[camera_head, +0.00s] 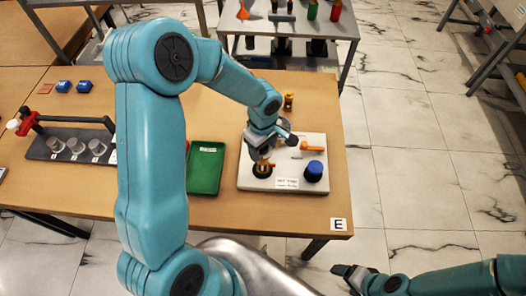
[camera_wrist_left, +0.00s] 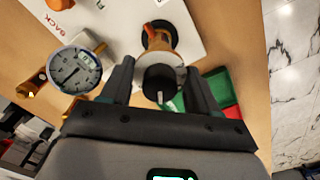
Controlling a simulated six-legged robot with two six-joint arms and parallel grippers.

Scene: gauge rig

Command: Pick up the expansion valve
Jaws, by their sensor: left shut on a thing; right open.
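The expansion valve, as I take it, is a brass-coloured body with a black cap (camera_wrist_left: 158,83). In the left wrist view it stands between my left fingers, its lower end at a dark round seat on the white board (camera_head: 243,180). My left gripper (camera_wrist_left: 158,88) is shut on it near the black cap. In the head view my left gripper (camera_head: 262,150) is over the board's left part and hides much of the valve (camera_head: 263,169). Whether the valve is clear of its seat I cannot tell. My right gripper (camera_head: 352,276) is open and empty, low beyond the table's front edge.
The board also carries a blue knob (camera_head: 313,171) and an orange lever (camera_head: 313,146). A round gauge (camera_wrist_left: 74,70) is close beside my left finger. A green tray (camera_head: 205,168) lies left of the board. A dark rack with cups (camera_head: 75,147) stands further left.

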